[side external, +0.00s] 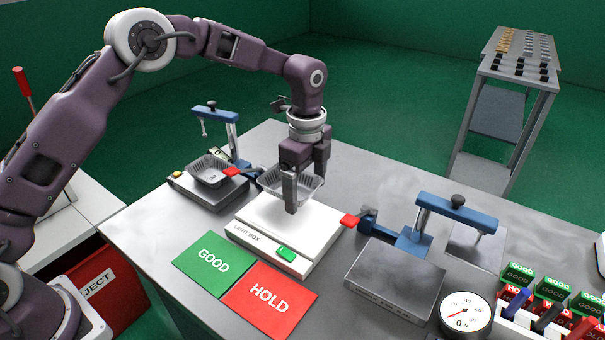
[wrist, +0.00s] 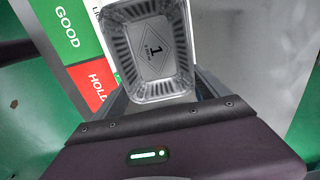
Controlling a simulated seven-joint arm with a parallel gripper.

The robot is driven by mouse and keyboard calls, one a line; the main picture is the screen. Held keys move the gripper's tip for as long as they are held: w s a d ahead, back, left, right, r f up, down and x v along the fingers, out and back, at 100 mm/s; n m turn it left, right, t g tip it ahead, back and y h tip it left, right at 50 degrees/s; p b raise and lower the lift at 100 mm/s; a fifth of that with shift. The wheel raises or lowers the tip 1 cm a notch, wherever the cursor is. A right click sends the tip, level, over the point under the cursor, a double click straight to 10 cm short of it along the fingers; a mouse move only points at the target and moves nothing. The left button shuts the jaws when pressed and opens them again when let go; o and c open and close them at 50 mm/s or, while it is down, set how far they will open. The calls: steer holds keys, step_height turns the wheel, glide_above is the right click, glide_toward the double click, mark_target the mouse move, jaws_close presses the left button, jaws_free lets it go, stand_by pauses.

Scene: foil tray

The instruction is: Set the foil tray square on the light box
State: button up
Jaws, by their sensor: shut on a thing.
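A silver foil tray (side external: 272,184) with ribbed walls is at my gripper (side external: 305,192), over the back part of the white light box (side external: 318,236). My gripper is shut on the tray, with one finger in front of it. In the wrist view the tray (wrist: 153,88) shows its inside, marked "1", and looks slightly turned against the cards. The fingertips are hidden by the tray there. Little of the light box shows in that view. I cannot tell whether the tray's base touches the light box.
Another foil tray (side external: 208,168) sits on a scale (side external: 214,197) to the left. Green GOOD (side external: 213,262) and red HOLD (side external: 270,298) cards lie in front. A grey block (side external: 395,280) and dial gauge (side external: 466,312) stand at right.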

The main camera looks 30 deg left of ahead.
mark_target(305, 222)
steer(key=shift+f, duration=3.2)
steer(key=shift+f, duration=0.2)
steer(key=o, duration=1.1)
steer(key=shift+o, duration=0.2)
